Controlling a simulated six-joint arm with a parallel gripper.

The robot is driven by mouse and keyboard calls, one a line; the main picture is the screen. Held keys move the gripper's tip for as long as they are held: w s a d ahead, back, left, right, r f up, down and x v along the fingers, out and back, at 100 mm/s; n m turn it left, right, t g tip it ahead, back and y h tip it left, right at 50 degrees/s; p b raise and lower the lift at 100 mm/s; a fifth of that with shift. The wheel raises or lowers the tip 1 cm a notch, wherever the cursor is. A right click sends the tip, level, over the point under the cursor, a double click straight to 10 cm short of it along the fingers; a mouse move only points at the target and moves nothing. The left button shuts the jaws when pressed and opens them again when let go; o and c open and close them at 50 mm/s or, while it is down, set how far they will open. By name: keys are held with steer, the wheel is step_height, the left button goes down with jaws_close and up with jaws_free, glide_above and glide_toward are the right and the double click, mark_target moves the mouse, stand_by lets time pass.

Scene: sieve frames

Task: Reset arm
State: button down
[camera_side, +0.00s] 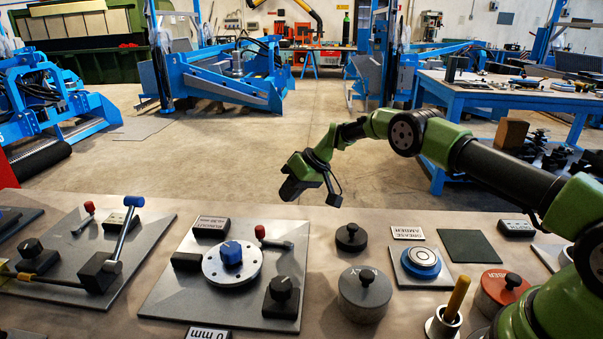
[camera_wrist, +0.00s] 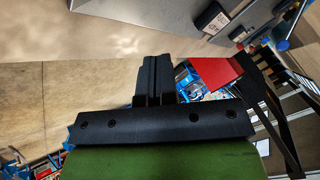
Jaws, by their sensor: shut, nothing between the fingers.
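My green and black arm reaches in from the right in the side view. My gripper (camera_side: 298,185) hangs in the air above the far edge of the table, clear of everything on it. In the wrist view my gripper's black fingers (camera_wrist: 153,72) are together with nothing between them. A grey plate (camera_side: 190,285) with a white disc (camera_side: 212,270) and a blue knob (camera_side: 231,253) lies on the table below and left of my gripper. A corner of a grey plate (camera_wrist: 185,12) shows at the top of the wrist view.
The table (camera_side: 330,222) holds a grey lidded pot (camera_side: 364,297), a black knobbed weight (camera_side: 351,238), a blue round dish (camera_side: 421,261), a red lidded pot (camera_side: 502,290), a yellow-handled tool (camera_side: 457,297) in a holder, and another plate with a blue-headed lever (camera_side: 133,202) at left. Open floor lies beyond.

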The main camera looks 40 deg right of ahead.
steer(key=s+a+r+m+h, duration=0.1)
steer(key=s+r, duration=0.5)
steer(key=r, duration=0.6)
steer(key=s+a+r+m+h, duration=0.1)
steer(key=s+r, duration=0.5)
steer(key=r, duration=0.6)
steer(key=s+a+m+t+h, duration=0.1)
steer(key=s+a+m+t, duration=0.1)
steer(key=s, duration=2.2)
steer(key=shift+s+a+r+m, duration=0.15)
steer(key=shift+s+m, duration=0.05)
steer(key=shift+m, duration=0.1)
